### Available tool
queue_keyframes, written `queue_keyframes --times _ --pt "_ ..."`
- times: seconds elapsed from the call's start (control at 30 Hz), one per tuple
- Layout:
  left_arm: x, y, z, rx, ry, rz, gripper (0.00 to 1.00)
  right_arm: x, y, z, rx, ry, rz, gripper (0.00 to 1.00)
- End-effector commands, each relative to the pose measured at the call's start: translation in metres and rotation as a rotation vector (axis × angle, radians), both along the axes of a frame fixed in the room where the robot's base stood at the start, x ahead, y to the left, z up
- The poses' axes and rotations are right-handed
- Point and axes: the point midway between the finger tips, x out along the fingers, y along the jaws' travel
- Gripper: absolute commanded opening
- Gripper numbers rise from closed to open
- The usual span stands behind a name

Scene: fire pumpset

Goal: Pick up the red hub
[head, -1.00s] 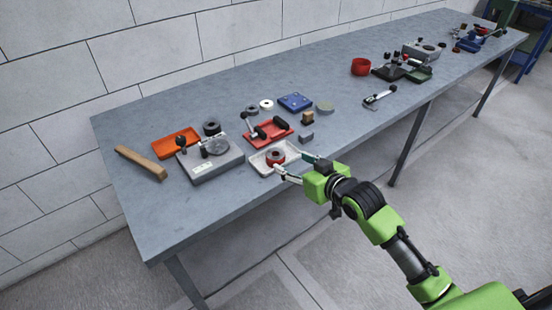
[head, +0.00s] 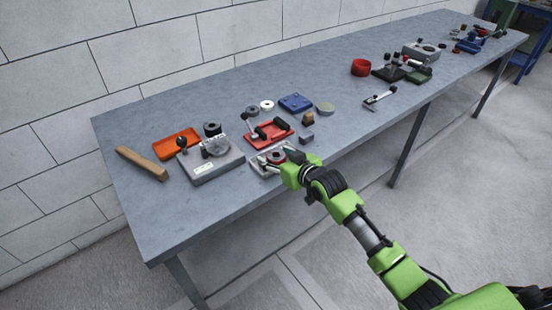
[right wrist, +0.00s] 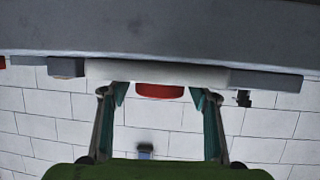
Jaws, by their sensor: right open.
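The red hub (head: 275,157) is a short ring-like part with a dark grey top, on a pale tray (head: 258,166) near the bench's front edge. My right gripper (head: 277,161) is open at that tray, with its fingers to either side of the hub in the head view. In the right wrist view the red hub (right wrist: 160,91) shows between the two open fingers (right wrist: 158,95), with a gap to each. The picture there is upside down, and the pale tray (right wrist: 105,70) lies across it. My left gripper is not in view.
On the bench (head: 215,215), a grey fixture block (head: 212,167), an orange tray (head: 170,145) and a wooden handle (head: 141,162) lie to the left. A red tray (head: 268,134) and a blue plate (head: 295,102) stand behind. The front left bench is clear.

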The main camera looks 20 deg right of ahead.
Motion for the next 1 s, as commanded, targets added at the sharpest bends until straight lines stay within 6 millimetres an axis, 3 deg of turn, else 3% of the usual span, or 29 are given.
queue_keyframes --times 0.13,0.37,0.73,1.0 --pt "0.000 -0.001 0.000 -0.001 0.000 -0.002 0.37 0.000 0.000 0.000 0.000 -0.001 0.000 0.56" --pt "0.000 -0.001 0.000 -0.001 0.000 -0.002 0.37 0.000 0.000 0.000 0.000 -0.001 0.000 0.01" --pt "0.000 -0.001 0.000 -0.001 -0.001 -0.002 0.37 0.001 0.000 0.007 0.001 -0.007 0.000 0.00" --pt "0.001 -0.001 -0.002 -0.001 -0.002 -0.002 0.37 -0.002 -0.003 0.041 0.000 -0.009 -0.001 0.00"
